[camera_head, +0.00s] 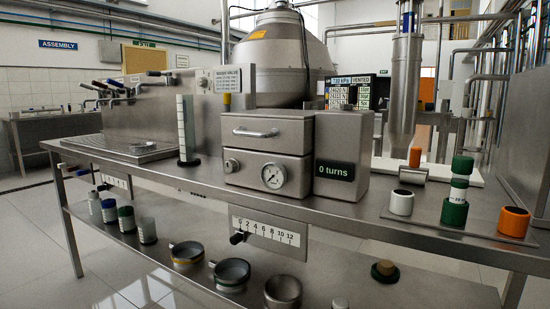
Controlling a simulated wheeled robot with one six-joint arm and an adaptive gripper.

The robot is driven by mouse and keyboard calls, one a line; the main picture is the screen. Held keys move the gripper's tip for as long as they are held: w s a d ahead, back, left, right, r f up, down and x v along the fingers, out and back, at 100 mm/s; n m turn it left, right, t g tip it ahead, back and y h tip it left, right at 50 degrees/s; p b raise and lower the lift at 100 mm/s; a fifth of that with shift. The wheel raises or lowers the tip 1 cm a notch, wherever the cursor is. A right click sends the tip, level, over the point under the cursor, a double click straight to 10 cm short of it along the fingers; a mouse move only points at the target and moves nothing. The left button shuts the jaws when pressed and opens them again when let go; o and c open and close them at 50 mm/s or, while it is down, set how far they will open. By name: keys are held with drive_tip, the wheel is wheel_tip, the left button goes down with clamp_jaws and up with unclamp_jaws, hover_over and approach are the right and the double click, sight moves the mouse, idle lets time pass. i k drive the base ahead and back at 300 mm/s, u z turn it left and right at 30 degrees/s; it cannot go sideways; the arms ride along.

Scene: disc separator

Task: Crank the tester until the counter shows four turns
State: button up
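The tester appears to be the steel box (318,131) on the middle of the bench. A dark counter display (335,170) on its right front reads "0 turns" in green. A horizontal bar handle (255,133) is on the upper front panel. A round pressure gauge (273,176) and a small knob (231,165) are on the panel below. I cannot tell which part is the crank. My gripper is not in view.
The steel bench (205,176) has a clear front strip. White, green and orange-banded cylinders (401,202) stand on a mat at right. A striped column (187,128) stands left of the tester. Several cups and bottles sit on the lower shelf (340,262).

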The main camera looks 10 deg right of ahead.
sight(353, 91)
drive_tip(key=k, duration=1.1)
drive_tip(key=u, duration=0.65)
drive_tip(key=i, duration=1.1)
drive_tip(key=z, duration=0.8)
drive_tip(key=i, duration=0.7)
drive_tip(key=z, duration=0.65)
